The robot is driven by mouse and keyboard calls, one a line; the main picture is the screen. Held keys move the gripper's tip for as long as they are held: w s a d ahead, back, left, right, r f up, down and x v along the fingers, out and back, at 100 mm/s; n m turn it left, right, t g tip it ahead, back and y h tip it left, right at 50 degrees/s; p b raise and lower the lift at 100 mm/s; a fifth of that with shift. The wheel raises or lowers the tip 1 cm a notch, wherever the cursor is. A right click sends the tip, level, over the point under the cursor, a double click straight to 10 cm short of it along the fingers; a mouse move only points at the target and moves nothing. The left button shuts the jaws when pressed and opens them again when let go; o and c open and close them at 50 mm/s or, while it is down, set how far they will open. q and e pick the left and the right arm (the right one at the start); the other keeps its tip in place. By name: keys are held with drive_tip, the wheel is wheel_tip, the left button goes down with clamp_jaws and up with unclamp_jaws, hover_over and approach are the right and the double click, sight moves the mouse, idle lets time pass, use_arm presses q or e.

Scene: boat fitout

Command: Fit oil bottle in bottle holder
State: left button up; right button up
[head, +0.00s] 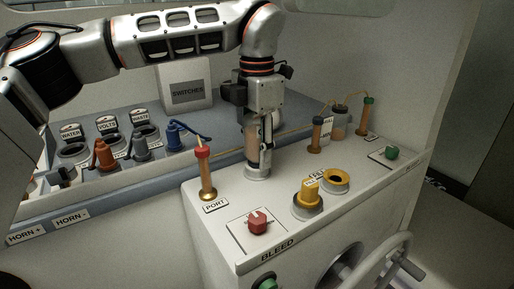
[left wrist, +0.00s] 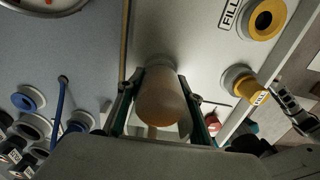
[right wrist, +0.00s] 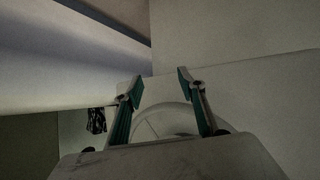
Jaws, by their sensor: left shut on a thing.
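The oil bottle (left wrist: 162,105), a translucent tan bottle with amber at the bottom of its visible part, is between the fingers of my left gripper (head: 259,145). The left gripper is shut on it and points straight down. The bottle holder (head: 257,173) is a pale round ring on the white console, directly under the bottle. It shows in part behind the bottle in the left wrist view (left wrist: 160,61). Whether the bottle's base is inside the ring or just above it cannot be told. My right gripper (right wrist: 158,83) is open and empty, near a pale curved surface.
A red-topped lever (head: 205,172) stands left of the holder. A yellow cap (head: 308,189) and open yellow fill ring (head: 336,181) lie to the right. Behind them are a brown-handled lever (head: 316,134) and another amber bottle (head: 340,124). A red knob (head: 257,221) is in front.

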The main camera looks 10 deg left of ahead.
use_arm(q)
drive_tip(key=o, duration=1.4)
wheel_tip(320, 180, up, 12)
drive_tip(key=shift+r, duration=0.1)
